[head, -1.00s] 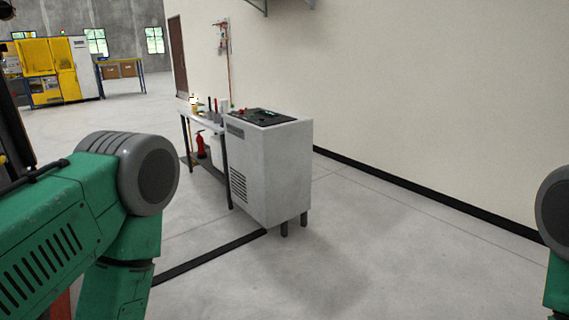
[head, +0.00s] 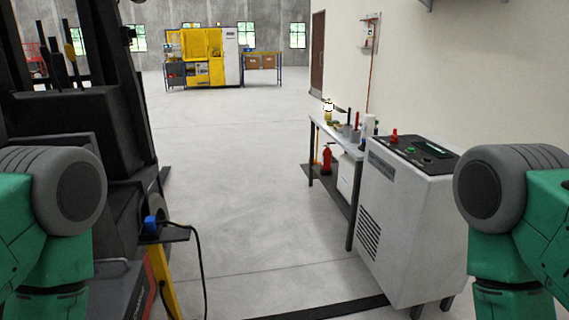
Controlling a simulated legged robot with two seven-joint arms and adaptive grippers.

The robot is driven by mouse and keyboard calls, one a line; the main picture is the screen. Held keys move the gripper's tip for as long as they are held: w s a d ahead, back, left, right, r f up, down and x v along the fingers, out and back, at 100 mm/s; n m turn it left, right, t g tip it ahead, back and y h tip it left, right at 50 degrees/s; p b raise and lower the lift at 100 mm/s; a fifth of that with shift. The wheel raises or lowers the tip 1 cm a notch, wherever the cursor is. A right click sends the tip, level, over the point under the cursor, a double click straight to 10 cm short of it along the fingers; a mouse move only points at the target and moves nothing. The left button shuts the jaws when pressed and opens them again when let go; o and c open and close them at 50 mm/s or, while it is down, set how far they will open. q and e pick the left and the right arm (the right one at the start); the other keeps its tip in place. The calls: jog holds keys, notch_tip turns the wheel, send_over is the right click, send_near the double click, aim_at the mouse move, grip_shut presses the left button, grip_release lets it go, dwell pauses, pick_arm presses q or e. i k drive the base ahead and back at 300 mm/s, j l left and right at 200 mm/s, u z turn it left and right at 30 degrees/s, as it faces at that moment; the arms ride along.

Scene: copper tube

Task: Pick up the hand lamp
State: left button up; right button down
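A small glowing yellow-white object (head: 328,107), which looks like a lamp, stands at the far end of a narrow workbench (head: 341,137) along the right wall. It is too small to tell for certain that it is the hand lamp. Parts of both my green arms show at the lower left and lower right. Neither gripper is in view, and both arms are well short of the bench.
A grey cabinet (head: 404,225) with a control panel stands at the bench's near end. A red fire extinguisher (head: 327,160) is under the bench. A dark vehicle-like machine (head: 75,120) fills the left, with a blue item (head: 150,224) and cable. The floor between is clear.

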aim_at(328, 106)
jog(key=i, duration=2)
jog(key=i+j+z, duration=0.1)
jog(key=i, duration=0.55)
jog(key=i+j+z, duration=0.1)
jog(key=i, duration=0.5)
jog(key=i+j+z, duration=0.1)
jog(key=i, duration=0.55)
jog(key=i+j+z, duration=0.15)
jog(key=z, duration=0.2)
